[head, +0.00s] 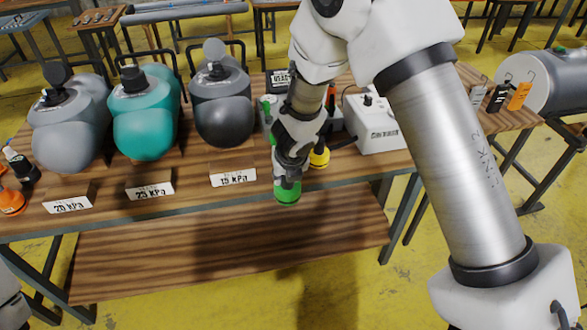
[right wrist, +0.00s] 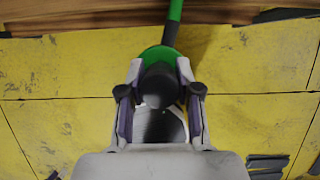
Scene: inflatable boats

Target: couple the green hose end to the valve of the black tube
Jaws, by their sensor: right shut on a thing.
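The black tube (head: 224,118) lies on the wooden bench behind a "15 kPa" sign. Its valve (head: 215,70) is on top, with a round cap standing up above it. My right gripper (head: 288,178) is shut on the green hose end (head: 288,193), right of and in front of the black tube, apart from it, near the bench's front edge. In the right wrist view, the fingers (right wrist: 160,100) hold the dark part of the green hose end (right wrist: 153,56), and a green hose runs up from it. My left gripper is not in view.
A teal tube (head: 144,125) and a grey tube (head: 68,135) lie to the left. A white box (head: 372,125) and a yellow hose end (head: 319,158) are to the right. Coloured tags (head: 497,97) hang near a metal cylinder (head: 560,80). My right arm hides part of the bench.

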